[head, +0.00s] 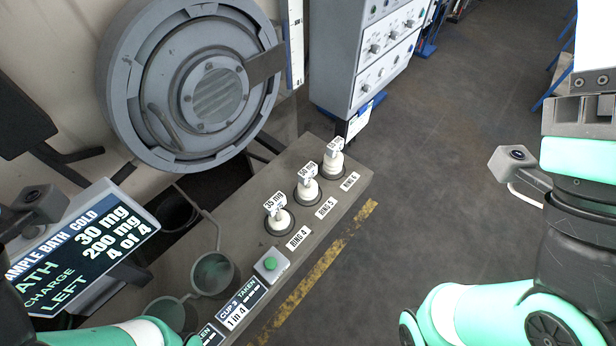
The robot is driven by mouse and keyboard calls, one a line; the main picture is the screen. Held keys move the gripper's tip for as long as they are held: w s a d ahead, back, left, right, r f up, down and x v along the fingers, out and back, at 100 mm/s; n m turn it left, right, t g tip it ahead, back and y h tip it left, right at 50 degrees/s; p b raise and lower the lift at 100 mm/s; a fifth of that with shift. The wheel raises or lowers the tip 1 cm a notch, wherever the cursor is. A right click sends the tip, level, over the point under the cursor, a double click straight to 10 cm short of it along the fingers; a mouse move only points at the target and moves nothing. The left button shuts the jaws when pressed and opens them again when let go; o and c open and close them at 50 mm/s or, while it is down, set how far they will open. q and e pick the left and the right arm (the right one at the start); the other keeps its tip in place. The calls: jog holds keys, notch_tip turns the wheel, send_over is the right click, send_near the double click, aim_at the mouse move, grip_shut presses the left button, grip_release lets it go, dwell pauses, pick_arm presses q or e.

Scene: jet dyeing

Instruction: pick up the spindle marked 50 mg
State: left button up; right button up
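Three white spindles stand upright in a row on a grey bench (252,220), each with a small label tag on top. The nearest spindle (280,221) reads 35 mg. The middle spindle (308,189) has a tag that seems to read 50 mg, though the print is small. The far spindle (334,163) has a tag too small to read surely. My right gripper (594,82) is partly in view at the upper right edge, far from the spindles; its fingertips are cut off. My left arm shows at the bottom left, but its gripper is out of view.
Ring labels (326,207) lie beside the spindles. A green button (270,264) and a cup-count sign (241,302) are nearer. A bath display (84,246) stands left, a round metal door (195,85) behind, and a control cabinet (363,55) beyond.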

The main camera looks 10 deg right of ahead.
pick_arm(q)
jog(key=shift+o, duration=0.2)
dwell(0.3)
jog(key=o, duration=0.8)
jog(key=shift+c, duration=0.2)
